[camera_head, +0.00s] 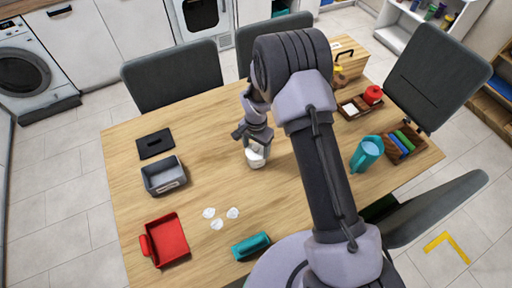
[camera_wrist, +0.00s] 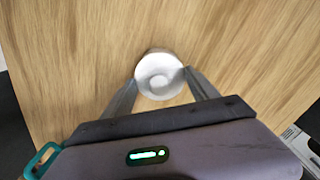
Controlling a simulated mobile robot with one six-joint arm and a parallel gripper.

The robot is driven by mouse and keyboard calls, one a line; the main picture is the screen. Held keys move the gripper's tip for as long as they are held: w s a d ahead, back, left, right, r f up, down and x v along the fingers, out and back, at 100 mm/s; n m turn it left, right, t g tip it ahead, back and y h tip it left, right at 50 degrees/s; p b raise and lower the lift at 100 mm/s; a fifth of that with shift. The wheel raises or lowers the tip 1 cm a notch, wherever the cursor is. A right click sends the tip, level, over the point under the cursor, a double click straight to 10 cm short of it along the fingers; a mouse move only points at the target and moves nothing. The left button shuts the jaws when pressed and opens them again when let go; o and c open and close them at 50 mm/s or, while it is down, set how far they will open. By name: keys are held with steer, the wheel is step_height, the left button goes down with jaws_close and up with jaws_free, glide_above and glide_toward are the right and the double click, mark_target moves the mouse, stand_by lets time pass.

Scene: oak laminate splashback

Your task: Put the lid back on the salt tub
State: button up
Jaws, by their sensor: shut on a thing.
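My gripper (camera_head: 255,147) is low over the middle of the table, pointing down. In the wrist view its two fingers (camera_wrist: 160,84) are closed on the sides of a round, pale lid (camera_wrist: 159,75) with a raised centre. In the head view a small white salt tub (camera_head: 256,160) stands directly below the gripper. The lid and the tub look lined up there, but the gripper partly hides them. I cannot tell whether the lid touches the tub's rim or is seated on it.
On the left are a grey bin (camera_head: 163,178), a black slotted plate (camera_head: 155,143) and a red tray (camera_head: 170,242). White pieces (camera_head: 218,217) and a teal object (camera_head: 251,245) lie near the front. A teal jug (camera_head: 365,154) and wooden holder (camera_head: 403,146) stand right.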

stand_by(0.3)
steer(key=o, duration=1.5)
steer(key=shift+o, duration=0.2)
steer(key=shift+r+p, duration=1.85)
steer(key=shift+r, duration=1.7)
steer(key=shift+f, duration=0.1)
jaws_close()
